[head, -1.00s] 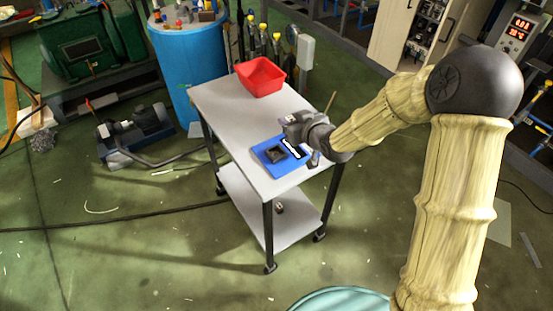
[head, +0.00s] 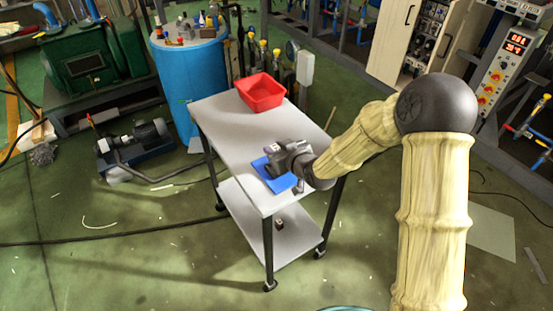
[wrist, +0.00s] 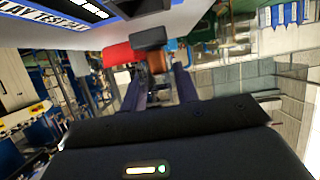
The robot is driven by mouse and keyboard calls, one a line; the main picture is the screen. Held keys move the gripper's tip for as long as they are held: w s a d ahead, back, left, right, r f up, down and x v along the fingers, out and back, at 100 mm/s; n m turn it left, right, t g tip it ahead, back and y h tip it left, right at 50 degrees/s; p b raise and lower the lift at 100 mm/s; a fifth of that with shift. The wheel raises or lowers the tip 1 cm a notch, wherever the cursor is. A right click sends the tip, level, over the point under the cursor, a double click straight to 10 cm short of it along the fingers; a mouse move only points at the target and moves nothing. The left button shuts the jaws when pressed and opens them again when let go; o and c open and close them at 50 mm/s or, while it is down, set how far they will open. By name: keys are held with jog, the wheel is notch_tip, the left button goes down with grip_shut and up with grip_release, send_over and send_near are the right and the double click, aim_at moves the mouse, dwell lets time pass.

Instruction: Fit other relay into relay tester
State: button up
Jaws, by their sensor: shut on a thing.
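The relay tester (head: 286,184) is a flat blue unit at the near right edge of the grey cart top. In the wrist view, its white label strip (wrist: 40,36) shows at the upper left. My gripper (head: 272,166) is over the tester and hides much of it in the head view. In the wrist view, my gripper (wrist: 157,78) is shut on a small brownish relay (wrist: 157,62). A dark block (wrist: 150,38) shows at the relay's far end; I cannot tell whether it is part of the relay. I cannot tell whether the relay touches the tester.
A red bin (head: 261,92) stands at the back of the cart top (head: 225,120). A small dark item (head: 279,223) lies on the cart's lower shelf (head: 250,215). A blue drum (head: 190,75) stands behind the cart. The cart top's middle is clear.

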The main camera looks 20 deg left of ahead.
jog(key=shift+f, duration=1.85)
jog(key=shift+f, duration=0.1)
jog(key=o, duration=1)
jog(key=shift+r, duration=0.2)
jog(key=v, duration=1.2)
jog(key=shift+s+f, duration=0.1)
jog(key=shift+f, duration=0.05)
